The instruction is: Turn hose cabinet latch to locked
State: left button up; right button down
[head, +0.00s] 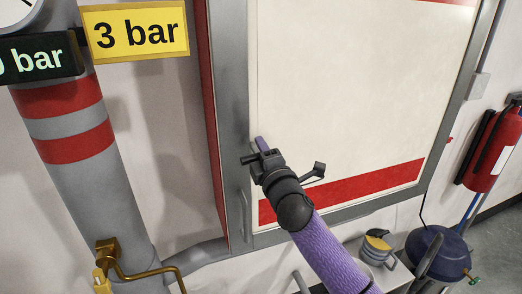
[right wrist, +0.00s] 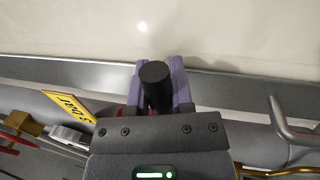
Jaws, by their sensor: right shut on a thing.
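The hose cabinet (head: 350,90) has a cream door with a red stripe low down and a grey frame. My right gripper (head: 261,145) is at the left edge of this door, with its arm coming up from below. In the right wrist view its two purple fingers (right wrist: 160,72) stand on either side of a dark round latch knob (right wrist: 155,88), and it is shut on that knob. In the head view the gripper hides the latch, so I cannot tell its angle. My left gripper is not in view.
A grey pipe with red bands (head: 85,180) and a yellow "3 bar" sign (head: 137,31) stand left. A brass lever (head: 140,272) is low left. A grey handle (head: 243,212) is on the cabinet frame. A fire extinguisher (head: 492,150) and blue tank (head: 440,250) are right.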

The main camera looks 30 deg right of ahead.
jog(key=shift+m, duration=0.7)
jog(key=c, duration=0.5)
grip_release()
jog(key=b+v, duration=0.1)
jog(key=v, duration=0.9)
jog(key=shift+b, duration=0.35)
jog(key=shift+f, duration=0.1)
